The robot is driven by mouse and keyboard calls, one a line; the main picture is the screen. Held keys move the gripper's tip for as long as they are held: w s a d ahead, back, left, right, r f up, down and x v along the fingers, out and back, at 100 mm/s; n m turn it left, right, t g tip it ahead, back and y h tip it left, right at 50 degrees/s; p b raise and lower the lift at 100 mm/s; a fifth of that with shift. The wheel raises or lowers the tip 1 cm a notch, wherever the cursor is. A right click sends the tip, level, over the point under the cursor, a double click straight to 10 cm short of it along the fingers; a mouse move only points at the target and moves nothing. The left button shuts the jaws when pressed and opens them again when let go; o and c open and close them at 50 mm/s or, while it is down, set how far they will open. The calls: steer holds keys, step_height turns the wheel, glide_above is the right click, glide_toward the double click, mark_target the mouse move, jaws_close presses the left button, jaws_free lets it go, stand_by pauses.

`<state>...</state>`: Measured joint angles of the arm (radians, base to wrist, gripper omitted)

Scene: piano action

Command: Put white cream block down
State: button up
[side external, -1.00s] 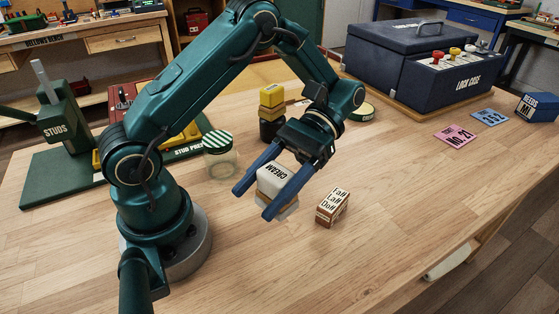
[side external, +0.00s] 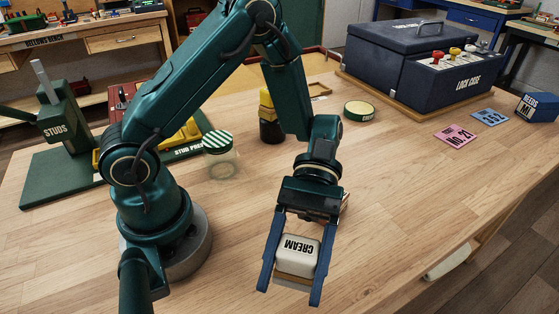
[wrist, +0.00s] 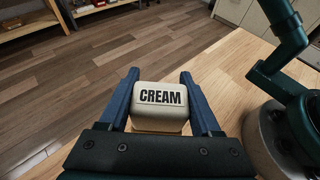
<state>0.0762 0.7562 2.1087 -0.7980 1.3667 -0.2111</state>
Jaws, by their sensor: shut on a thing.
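The white cream block (side external: 298,252), lettered CREAM, has a tan lower part and sits between the two blue fingers of my gripper (side external: 291,278). In the wrist view the cream block (wrist: 160,100) is held between the fingertips of my gripper (wrist: 160,88), with its lettering facing the camera. My gripper is shut on it near the front of the wooden table (side external: 400,200). I cannot tell whether the block's underside touches the table. The lettered box seen earlier is almost wholly hidden behind my gripper.
A jar with a striped lid (side external: 218,155) and a yellow-and-black stack (side external: 270,120) stand behind, left of my gripper. A round tin (side external: 359,111), pink card (side external: 455,136), blue card (side external: 490,117) and LOCK CASE (side external: 430,70) are at the back right.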

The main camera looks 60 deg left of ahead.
mark_target(294, 287)
steer(key=shift+s+d+f, duration=0.2)
steer(key=shift+d+f, duration=0.15)
steer(key=shift+f, duration=1.9)
steer(key=o, duration=1.4)
steer(key=shift+f, duration=0.1)
